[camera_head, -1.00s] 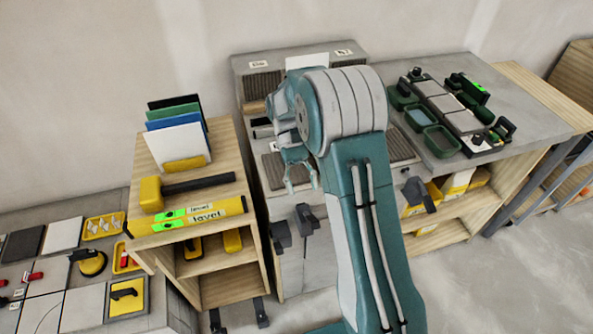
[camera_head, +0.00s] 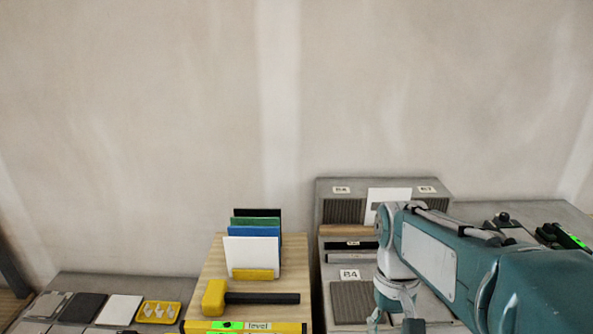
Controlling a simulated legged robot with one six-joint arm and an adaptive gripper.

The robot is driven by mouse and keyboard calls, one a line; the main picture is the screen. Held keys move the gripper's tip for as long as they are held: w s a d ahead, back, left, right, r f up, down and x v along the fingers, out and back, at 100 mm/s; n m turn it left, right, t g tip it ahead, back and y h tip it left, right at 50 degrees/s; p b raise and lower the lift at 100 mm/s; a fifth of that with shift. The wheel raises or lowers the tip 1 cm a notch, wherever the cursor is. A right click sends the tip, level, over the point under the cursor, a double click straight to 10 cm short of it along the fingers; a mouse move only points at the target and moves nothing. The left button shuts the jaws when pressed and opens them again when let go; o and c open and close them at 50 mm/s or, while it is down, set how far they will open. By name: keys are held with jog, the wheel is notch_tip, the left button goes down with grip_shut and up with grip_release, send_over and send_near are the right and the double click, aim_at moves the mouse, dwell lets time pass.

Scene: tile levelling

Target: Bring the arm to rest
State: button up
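My arm reaches in from the lower right. My gripper (camera_head: 392,314) hangs down at its end, over the grey unit with the B4 label (camera_head: 350,274). Its fingers are small and partly cut off by the lower edge, so I cannot tell whether it is open or shut. I see nothing clearly held in it. A dark ribbed pad (camera_head: 352,302) lies just left of the gripper. I cannot tell whether the gripper touches anything below.
Left of the arm, a wooden stand (camera_head: 213,262) bears upright coloured sheets (camera_head: 252,250), a yellow-headed mallet (camera_head: 214,297) and a level (camera_head: 258,326). A low bench at left holds tiles (camera_head: 119,309) and a yellow tray (camera_head: 158,312). Green-lit tools (camera_head: 560,237) lie at right.

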jog(key=s+r+t, duration=0.3)
jog(key=s+t, duration=0.4)
jog(key=t, duration=0.1)
jog(key=shift+s, duration=0.4)
dwell(0.8)
